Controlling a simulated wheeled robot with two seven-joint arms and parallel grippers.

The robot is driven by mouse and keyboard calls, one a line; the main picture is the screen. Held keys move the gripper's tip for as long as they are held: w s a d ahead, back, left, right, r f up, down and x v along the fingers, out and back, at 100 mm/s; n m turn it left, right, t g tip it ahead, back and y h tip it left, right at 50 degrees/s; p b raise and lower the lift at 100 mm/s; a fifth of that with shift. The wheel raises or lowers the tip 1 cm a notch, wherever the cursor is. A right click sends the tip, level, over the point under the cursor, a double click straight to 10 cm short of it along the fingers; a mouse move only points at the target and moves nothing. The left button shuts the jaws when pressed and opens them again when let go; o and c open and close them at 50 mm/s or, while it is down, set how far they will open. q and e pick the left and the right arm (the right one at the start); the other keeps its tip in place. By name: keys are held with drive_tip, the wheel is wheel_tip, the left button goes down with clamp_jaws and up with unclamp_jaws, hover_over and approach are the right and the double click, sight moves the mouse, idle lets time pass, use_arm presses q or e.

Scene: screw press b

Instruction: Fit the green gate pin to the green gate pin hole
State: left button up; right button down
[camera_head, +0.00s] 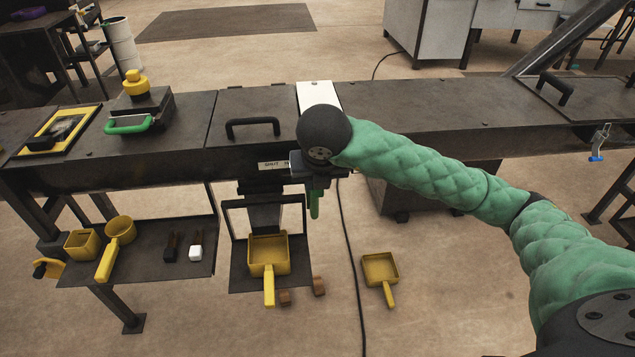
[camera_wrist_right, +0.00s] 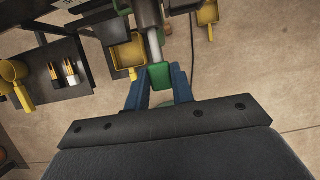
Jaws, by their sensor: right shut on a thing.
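The green gate pin (camera_wrist_right: 159,76) has a green grip and a bare metal shaft. In the right wrist view my right gripper (camera_wrist_right: 160,82) is shut on the grip between its blue fingers. The shaft runs up to a dark cylindrical part (camera_wrist_right: 147,12); whether its end is inside that part or only in front of it cannot be told. In the head view a green piece (camera_head: 314,204) hangs below my wrist at the bench front, and my wrist hides most of the gripper. The green gate pin hole is not clearly visible. My left gripper is in neither view.
The dark bench (camera_head: 420,112) carries a black box with a green handle (camera_head: 128,124). A lower shelf (camera_head: 147,265) holds yellow scoops and small tools. A yellow pan (camera_head: 268,255) sits below the press, another (camera_head: 380,268) on the floor.

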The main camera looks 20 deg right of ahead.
drive_tip(key=shift+w+d+b, duration=0.1)
drive_tip(key=shift+w+b, duration=0.2)
drive_tip(key=shift+w, duration=0.15)
drive_tip(key=shift+w, duration=0.2)
drive_tip(key=c, duration=1.1)
unclamp_jaws()
drive_tip(key=shift+r, duration=0.1)
drive_tip(key=shift+p+v, duration=0.45)
drive_tip(key=shift+v, duration=3.35)
drive_tip(key=shift+s, duration=0.1)
